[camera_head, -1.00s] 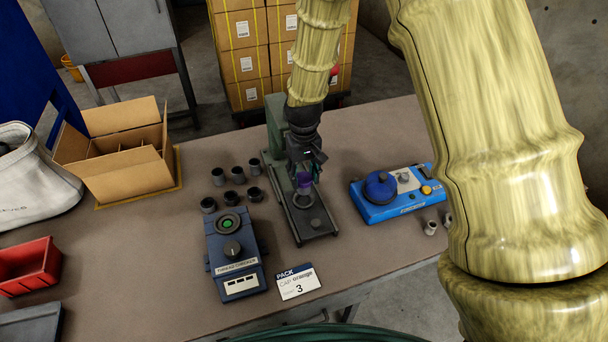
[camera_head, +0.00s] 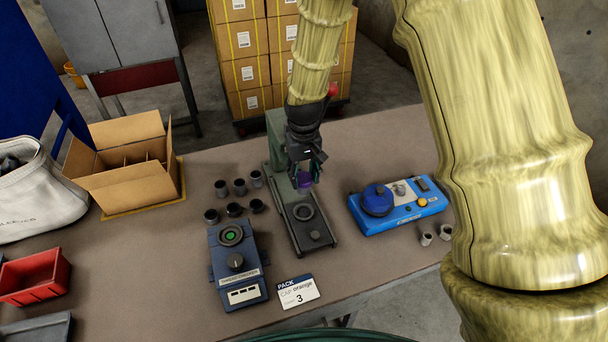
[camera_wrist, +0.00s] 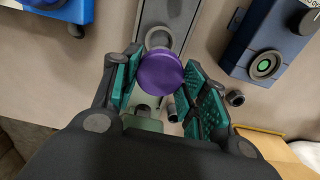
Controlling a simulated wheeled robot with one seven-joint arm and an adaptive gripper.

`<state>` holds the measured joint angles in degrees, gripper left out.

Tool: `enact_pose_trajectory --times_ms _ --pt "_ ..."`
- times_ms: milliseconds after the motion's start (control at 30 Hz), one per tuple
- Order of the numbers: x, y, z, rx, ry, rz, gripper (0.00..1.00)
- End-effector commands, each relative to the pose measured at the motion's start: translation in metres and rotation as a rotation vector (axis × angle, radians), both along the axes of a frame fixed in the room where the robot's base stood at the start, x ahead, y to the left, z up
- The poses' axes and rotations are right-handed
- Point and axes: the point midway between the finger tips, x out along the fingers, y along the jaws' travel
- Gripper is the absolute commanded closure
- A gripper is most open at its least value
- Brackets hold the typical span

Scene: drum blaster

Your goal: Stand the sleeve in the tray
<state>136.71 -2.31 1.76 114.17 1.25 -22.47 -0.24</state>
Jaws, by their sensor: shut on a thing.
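My gripper (camera_head: 304,172) is shut on a purple-topped piece (camera_head: 304,181), held above the base of the green press (camera_head: 282,140). In the wrist view its round purple top (camera_wrist: 160,72) sits between the teal pads of my gripper (camera_wrist: 168,85); the lower part of the piece is hidden, so I cannot tell if it is the sleeve. A dark grey tray (camera_head: 36,329) is cut off at the lower left corner, and a red bin (camera_head: 34,277) lies just behind it. I cannot tell which of them is the tray.
Several grey and dark cylinders (camera_head: 240,187) stand left of the press. A blue thread checker (camera_head: 238,262) and a card (camera_head: 298,291) are in front. A blue device (camera_head: 400,205) is at right. A divided cardboard box (camera_head: 130,186) and a white bag (camera_head: 45,196) are at left.

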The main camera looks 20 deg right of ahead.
Motion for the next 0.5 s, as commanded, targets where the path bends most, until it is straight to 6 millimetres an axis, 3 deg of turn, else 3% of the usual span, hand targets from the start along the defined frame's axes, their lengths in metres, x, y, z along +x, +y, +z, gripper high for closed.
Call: enact_pose_trajectory --times_ms 500 --pt "0.0 0.0 0.034 0.0 0.0 0.0 0.84"
